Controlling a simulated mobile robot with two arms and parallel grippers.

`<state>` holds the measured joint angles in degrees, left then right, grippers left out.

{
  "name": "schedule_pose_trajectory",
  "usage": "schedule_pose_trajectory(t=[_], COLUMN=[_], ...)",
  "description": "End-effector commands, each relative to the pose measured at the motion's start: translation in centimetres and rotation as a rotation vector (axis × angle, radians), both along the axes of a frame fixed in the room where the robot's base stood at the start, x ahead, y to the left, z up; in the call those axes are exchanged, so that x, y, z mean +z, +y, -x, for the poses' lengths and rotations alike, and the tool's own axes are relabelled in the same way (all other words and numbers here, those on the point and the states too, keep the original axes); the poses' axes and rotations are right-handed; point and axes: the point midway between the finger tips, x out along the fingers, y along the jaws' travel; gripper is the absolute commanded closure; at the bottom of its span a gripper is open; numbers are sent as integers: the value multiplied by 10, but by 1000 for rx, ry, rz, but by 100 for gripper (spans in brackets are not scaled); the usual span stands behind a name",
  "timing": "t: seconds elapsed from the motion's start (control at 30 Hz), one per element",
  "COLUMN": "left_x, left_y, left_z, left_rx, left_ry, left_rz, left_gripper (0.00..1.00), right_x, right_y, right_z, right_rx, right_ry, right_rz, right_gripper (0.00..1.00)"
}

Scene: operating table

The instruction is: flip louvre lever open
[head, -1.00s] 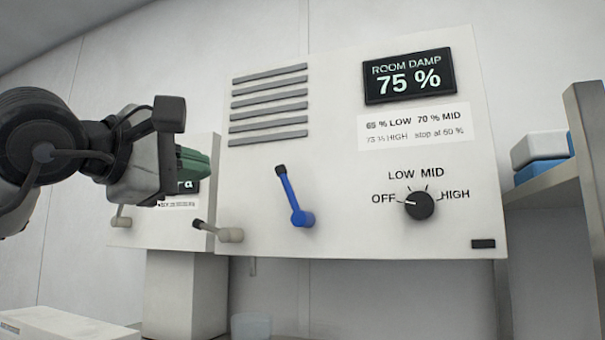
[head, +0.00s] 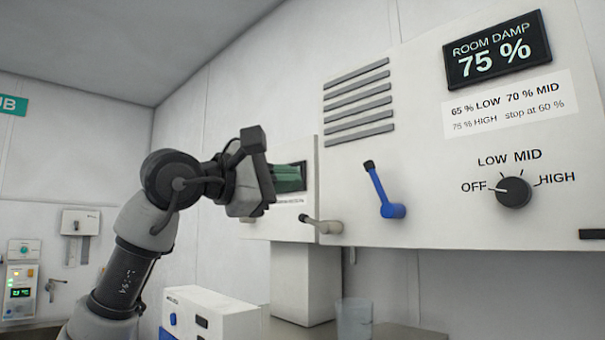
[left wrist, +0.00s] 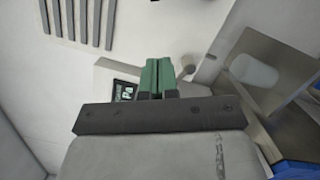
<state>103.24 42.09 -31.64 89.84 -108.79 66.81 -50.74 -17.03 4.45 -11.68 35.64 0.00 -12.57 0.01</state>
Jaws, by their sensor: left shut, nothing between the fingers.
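A white wall panel carries a louvre of grey slats (head: 359,102). Below the slats is a blue lever (head: 380,192) with a black tip, pointing up and slightly left from its pivot. A beige lever (head: 320,226) with a dark tip sticks out to the left at the panel's lower left corner. No label shows which lever works the louvre. My left gripper (head: 290,178) has green fingers, shut and empty, left of the blue lever and above the beige one. The fingers also show in the left wrist view (left wrist: 160,76), with the slats at upper left. My right gripper is not in view.
A display (head: 497,49) reads ROOM DAMP 75 %. A black dial (head: 514,192) points to OFF. A smaller box (head: 284,230) is partly behind my gripper. A clear cup (head: 353,318) and a white device (head: 211,314) stand below.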

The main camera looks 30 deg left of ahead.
Motion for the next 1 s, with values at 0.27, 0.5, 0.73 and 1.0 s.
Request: schedule_pose_trajectory(t=[0.27,0.5,0.73,1.0], left_x=[8,17,20,19], left_y=[-32,-61,-75,-76], left_z=[-52,-75,-80,-80], left_rx=[-2,-2,1,1], left_ry=[5,0,1,1], left_rz=[-1,0,1,2], left_gripper=[100,100,100,100], right_x=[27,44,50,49], right_y=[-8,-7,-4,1], right_z=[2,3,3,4], right_rx=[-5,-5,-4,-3], right_ry=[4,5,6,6], right_rz=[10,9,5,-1], right_gripper=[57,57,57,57])
